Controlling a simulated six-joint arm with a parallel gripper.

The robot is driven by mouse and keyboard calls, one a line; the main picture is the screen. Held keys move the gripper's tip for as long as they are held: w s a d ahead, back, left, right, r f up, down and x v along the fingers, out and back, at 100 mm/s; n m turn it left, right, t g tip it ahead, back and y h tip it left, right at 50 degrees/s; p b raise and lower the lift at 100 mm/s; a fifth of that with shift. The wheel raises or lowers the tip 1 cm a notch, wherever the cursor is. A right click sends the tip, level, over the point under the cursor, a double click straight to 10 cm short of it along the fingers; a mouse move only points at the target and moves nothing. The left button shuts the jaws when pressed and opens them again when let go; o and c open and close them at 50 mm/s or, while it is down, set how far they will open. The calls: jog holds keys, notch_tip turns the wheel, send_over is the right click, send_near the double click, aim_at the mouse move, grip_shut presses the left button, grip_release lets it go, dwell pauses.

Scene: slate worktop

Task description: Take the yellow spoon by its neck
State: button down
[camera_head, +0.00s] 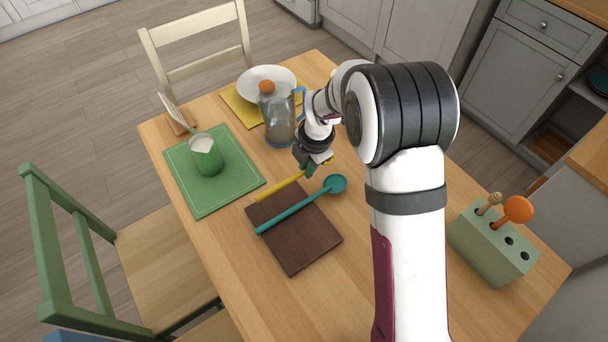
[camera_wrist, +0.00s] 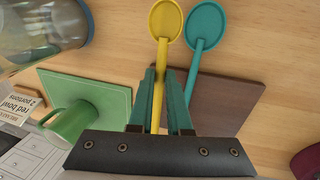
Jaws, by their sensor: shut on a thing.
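The yellow spoon (camera_wrist: 165,20) lies with its handle toward the dark brown board, and its handle end shows in the head view (camera_head: 278,188). My gripper (camera_head: 308,168) is shut on the spoon's neck. In the wrist view my gripper's green fingers (camera_wrist: 158,75) stand on either side of the neck, just below the bowl. A teal spoon (camera_head: 303,205) lies beside it across the board, and its bowl is close to the yellow bowl in the wrist view (camera_wrist: 206,25). In the head view my arm hides most of the yellow bowl.
A green mug (camera_head: 206,158) stands on a green mat (camera_head: 232,190) at left. A glass jug (camera_head: 281,125) stands close behind my gripper. A white bowl (camera_head: 262,77) is farther back. A green holder block (camera_head: 485,247) stands at right.

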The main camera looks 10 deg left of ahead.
jog(key=s+d+r, duration=0.1)
jog(key=d+r, duration=0.5)
jog(key=d, duration=0.5)
notch_tip(320, 180, up, 16)
jog(key=shift+s+r, duration=0.2)
jog(key=shift+s, duration=0.1)
